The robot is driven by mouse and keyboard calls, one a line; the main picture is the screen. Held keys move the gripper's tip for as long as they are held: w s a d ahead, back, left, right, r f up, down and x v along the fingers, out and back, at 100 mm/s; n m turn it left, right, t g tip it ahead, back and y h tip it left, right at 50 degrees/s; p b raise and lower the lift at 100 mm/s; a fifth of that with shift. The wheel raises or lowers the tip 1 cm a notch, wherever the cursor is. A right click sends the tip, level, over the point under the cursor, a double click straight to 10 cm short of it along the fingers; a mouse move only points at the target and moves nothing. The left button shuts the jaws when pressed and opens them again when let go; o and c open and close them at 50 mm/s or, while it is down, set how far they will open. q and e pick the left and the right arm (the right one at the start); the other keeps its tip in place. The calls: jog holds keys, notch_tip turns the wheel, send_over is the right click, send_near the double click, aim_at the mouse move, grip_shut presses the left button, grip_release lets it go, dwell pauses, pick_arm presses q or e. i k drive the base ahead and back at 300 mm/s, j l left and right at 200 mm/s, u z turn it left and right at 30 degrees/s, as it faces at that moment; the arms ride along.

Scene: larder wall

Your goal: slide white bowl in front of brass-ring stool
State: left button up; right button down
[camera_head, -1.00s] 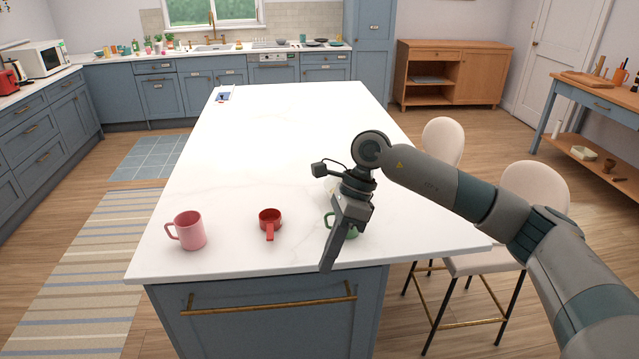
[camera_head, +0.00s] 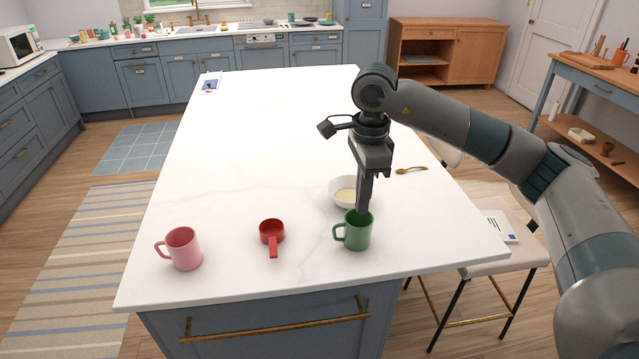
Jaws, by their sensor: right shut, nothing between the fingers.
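The white bowl (camera_head: 341,192) stands upright on the white island top, with something pale yellow inside. My right gripper (camera_head: 363,210) is shut and empty, pointing down. Its fingers cover the bowl's right side and end at the rim of the green mug (camera_head: 356,232) in the picture; I cannot tell whether they touch either. A stool with a pale seat (camera_head: 487,262) and a brass foot ring (camera_head: 480,335) stands at the island's right side. A second pale stool (camera_head: 447,155) farther back is mostly hidden by my arm. My left gripper is out of view.
A red cup with a handle (camera_head: 271,232) and a pink mug (camera_head: 183,249) stand left of the green mug. A printed card (camera_head: 497,227) lies on the near stool.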

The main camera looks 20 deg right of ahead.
aim_at(341, 189)
jog(key=i, duration=0.95)
